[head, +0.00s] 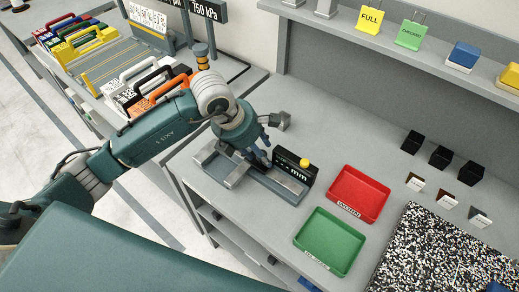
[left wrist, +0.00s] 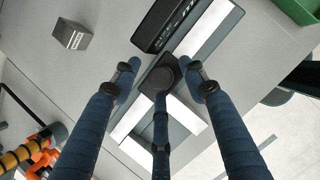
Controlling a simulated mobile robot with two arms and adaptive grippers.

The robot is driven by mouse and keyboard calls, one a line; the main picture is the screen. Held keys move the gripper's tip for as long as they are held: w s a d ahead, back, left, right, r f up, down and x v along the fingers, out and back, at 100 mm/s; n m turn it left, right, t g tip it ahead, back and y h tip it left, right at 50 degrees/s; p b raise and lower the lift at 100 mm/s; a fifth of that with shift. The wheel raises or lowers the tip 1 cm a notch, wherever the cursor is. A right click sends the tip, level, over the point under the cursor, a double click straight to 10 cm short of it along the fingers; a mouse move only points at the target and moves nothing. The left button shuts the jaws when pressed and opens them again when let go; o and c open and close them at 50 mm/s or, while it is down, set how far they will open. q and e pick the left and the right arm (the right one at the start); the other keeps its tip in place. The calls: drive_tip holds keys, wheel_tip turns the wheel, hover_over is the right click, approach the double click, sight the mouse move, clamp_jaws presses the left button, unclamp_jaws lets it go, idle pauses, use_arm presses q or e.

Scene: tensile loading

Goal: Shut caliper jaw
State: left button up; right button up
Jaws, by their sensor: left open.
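My left gripper (head: 262,157) is open, fingers pointing down over the middle of the caliper, beside the display. In the left wrist view the spread fingers of the left gripper (left wrist: 163,76) hang over the rails (left wrist: 212,30), with the display box (left wrist: 168,20) just beyond. I cannot tell whether a finger touches the jaw. My right gripper is not in view.
A small metal block (head: 279,120) stands behind the caliper. A red tray (head: 358,170) and a green tray (head: 330,262) lie to its right. Black blocks (head: 439,157) and a speckled mat (head: 440,255) are farther right. A shelf (head: 335,25) runs along the back.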

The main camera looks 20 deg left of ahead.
use_arm(q)
drive_tip(key=c, duration=1)
drive_tip(key=shift+w+a+f, duration=0.1)
drive_tip(key=shift+w+a, duration=0.05)
drive_tip(key=shift+a, duration=0.2)
drive_tip(key=w+a+b, duration=0.1)
drive_tip(key=a, duration=0.1)
drive_tip(key=w+a+b, duration=0.1)
drive_tip(key=a+b, duration=0.1)
drive_tip(key=a, duration=0.1)
drive_tip(key=w+a+b, duration=0.1)
drive_tip(key=a, duration=0.2)
drive_tip(key=shift+b, duration=0.4)
drive_tip(key=shift+a, duration=0.2)
drive_tip(key=shift+d+r, duration=0.15)
drive_tip(key=shift+r, duration=0.15)
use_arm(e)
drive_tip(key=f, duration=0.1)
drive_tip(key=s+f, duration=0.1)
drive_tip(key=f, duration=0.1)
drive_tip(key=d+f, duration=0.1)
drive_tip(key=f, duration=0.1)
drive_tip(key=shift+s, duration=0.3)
use_arm(q)
drive_tip(key=shift+w, duration=0.1)
